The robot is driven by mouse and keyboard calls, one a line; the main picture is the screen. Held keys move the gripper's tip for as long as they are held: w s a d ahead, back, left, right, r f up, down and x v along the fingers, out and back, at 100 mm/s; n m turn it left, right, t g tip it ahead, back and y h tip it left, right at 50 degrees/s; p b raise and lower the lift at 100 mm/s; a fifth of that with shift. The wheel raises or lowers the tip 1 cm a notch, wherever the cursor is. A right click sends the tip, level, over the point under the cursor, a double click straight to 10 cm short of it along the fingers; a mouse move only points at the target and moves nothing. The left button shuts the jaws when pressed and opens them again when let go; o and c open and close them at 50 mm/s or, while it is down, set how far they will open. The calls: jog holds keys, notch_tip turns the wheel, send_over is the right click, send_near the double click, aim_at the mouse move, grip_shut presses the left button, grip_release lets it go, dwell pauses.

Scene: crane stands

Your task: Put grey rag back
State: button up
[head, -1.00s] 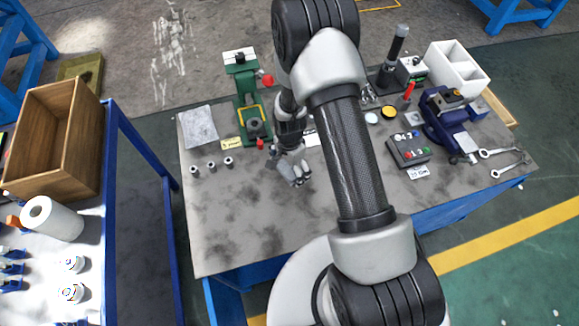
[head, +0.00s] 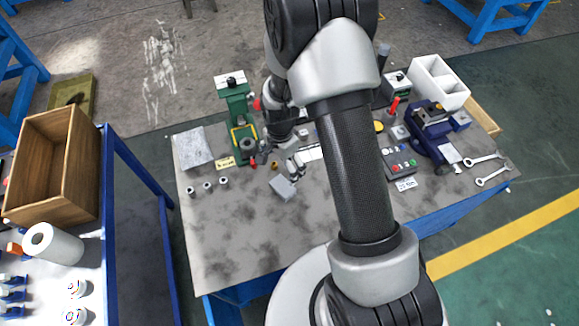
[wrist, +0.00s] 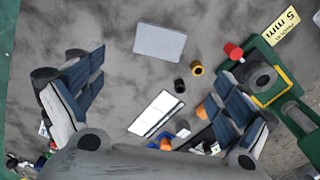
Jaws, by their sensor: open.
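A small flat grey rectangular pad (head: 282,188), possibly the folded grey rag, lies on the workbench. It also shows in the wrist view (wrist: 160,42), lying flat beyond the fingertips. A larger pale grey crumpled sheet (head: 193,148) lies at the bench's back left corner; I cannot tell for sure which of the two is the rag. My gripper (head: 280,163) is above the bench, behind the pad in the head view. In the wrist view my gripper (wrist: 156,78) has its fingers wide apart, with nothing held between them. My arm hides the bench's middle.
Small metal cylinders (head: 207,186) stand at the left. A blue vise (head: 432,125), a control box (head: 399,163) and wrenches (head: 484,168) are at the right. The front left bench is clear.

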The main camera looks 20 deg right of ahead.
jog(key=s+r+n+t, duration=0.1)
jog(key=s+r+n, duration=0.2)
jog(key=r, duration=0.9)
jog(key=s+r+n+t, duration=0.2)
jog(key=s+r+n, duration=0.2)
jog(key=r, duration=0.8)
jog(key=s+r+n+t, duration=0.1)
jog(key=s+r+n, duration=0.5)
jog(key=s, duration=0.8)
notch_tip(320, 180, up, 2)
jog(key=shift+s+r+t, duration=0.1)
jog(key=shift+s+t, duration=0.2)
